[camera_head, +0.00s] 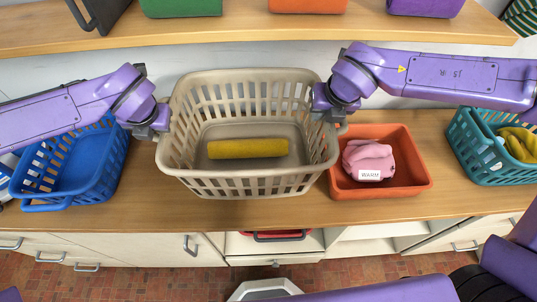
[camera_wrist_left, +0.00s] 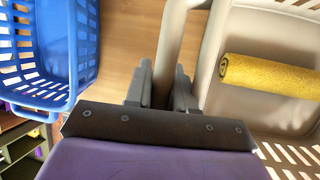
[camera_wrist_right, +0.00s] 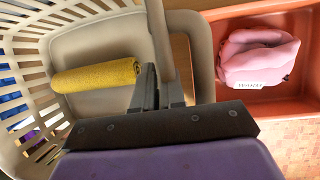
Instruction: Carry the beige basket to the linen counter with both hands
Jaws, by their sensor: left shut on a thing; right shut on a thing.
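The beige basket (camera_head: 255,190) is upright over the wooden counter in the middle of the head view, with a rolled yellow cloth (camera_head: 248,148) lying inside it. My left gripper (camera_head: 160,122) is shut on the basket's left rim; the left wrist view shows its fingers (camera_wrist_left: 160,85) on either side of the rim. My right gripper (camera_head: 328,103) is shut on the right rim, also seen in the right wrist view (camera_wrist_right: 160,88). I cannot tell whether the basket's underside touches the counter. Which surface is the linen counter is not marked.
A blue basket (camera_head: 68,180) stands close at the left. An orange tub (camera_head: 380,188) with a pink cloth labelled WARM (camera_head: 368,159) is close at the right. A teal basket (camera_head: 485,165) stands further right. A shelf (camera_head: 250,30) with several bins runs above.

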